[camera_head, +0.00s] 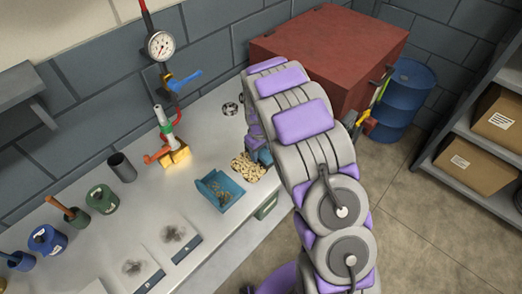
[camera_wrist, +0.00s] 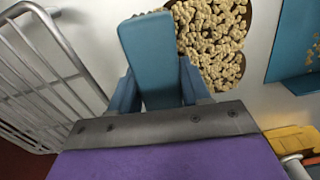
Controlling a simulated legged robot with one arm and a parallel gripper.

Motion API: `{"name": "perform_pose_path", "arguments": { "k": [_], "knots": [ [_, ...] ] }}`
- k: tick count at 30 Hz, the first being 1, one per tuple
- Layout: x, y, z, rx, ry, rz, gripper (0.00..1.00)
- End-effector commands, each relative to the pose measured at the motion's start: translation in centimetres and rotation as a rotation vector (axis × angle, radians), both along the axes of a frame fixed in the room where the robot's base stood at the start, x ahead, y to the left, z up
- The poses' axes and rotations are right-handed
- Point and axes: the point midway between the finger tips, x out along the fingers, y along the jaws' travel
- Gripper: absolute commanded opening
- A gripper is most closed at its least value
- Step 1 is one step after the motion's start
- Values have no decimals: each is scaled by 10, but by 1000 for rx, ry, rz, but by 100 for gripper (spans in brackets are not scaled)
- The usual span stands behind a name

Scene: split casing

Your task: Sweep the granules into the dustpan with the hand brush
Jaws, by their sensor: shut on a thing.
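The pale granules (camera_head: 248,168) lie in a heap on the bench. In the wrist view the granules (camera_wrist: 212,38) rest on a dark brown patch, just beyond my gripper. The blue dustpan (camera_head: 225,201) lies to the left of the heap with some bits in it; its edge (camera_wrist: 293,45) shows at the right of the wrist view. My gripper (camera_wrist: 158,85) is shut on a teal block, seemingly the hand brush (camera_wrist: 150,45), beside the granules. Its bristles are hidden. In the head view my arm hides most of the gripper and brush.
A yellow block with a valve (camera_head: 175,157) stands behind the dustpan. Several pots, including a green one (camera_head: 102,199), stand at the left. A red box (camera_head: 330,50) is behind my arm, with a blue drum (camera_head: 405,95) to its right. Metal bars (camera_wrist: 45,75) are close left of my gripper.

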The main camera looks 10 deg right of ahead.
Motion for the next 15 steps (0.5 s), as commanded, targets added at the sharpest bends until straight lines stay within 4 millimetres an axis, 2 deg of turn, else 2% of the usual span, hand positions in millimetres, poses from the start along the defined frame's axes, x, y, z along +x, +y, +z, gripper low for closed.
{"name": "perform_pose_path", "arguments": {
  "k": [15],
  "knots": [
    [-11,12,-1,0,7,1,23]
  ]
}}
